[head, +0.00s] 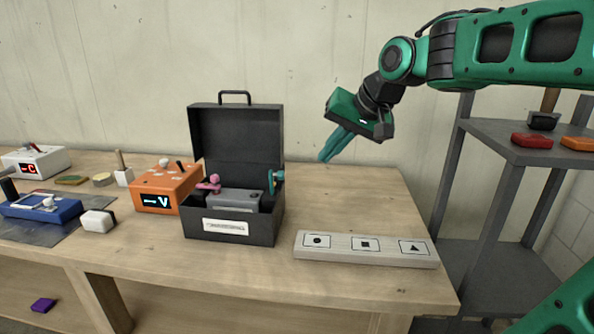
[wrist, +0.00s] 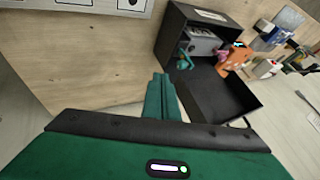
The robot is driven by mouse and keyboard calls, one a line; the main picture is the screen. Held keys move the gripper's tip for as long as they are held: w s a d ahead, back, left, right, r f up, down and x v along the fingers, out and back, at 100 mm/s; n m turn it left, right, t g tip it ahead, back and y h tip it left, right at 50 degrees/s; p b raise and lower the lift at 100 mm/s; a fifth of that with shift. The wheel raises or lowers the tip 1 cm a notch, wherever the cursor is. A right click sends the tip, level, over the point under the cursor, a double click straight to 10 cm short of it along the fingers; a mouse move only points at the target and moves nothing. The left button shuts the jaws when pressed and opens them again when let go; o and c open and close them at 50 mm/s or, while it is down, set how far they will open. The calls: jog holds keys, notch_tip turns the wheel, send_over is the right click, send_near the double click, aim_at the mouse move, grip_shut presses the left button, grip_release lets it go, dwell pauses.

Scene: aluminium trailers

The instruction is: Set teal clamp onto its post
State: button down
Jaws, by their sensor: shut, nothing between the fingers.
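The teal clamp (head: 274,181) is at the right end of the grey block (head: 234,200) inside the open black case (head: 230,238). It also shows in the wrist view (wrist: 184,61), at the case's edge. I cannot make out a post or whether the clamp sits on one. A pink clamp (head: 210,183) is at the block's left end. My gripper (head: 325,158) is shut and empty, in the air right of the case and above the table. Its closed teal fingers also show in the wrist view (wrist: 160,78), apart from the clamp.
The case's raised lid (head: 236,135) stands behind the block. An orange device (head: 165,185) with a display is left of the case. A board with circle, square and triangle labels (head: 366,261) lies front right. Table behind the board is clear. A grey shelf (head: 500,148) stands at right.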

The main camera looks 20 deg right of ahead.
jog(key=w+a+f, duration=0.5)
jog(key=w+f, duration=0.2)
jog(key=w, duration=0.1)
jog(key=shift+f, duration=0.35)
jog(key=shift+r, duration=0.15)
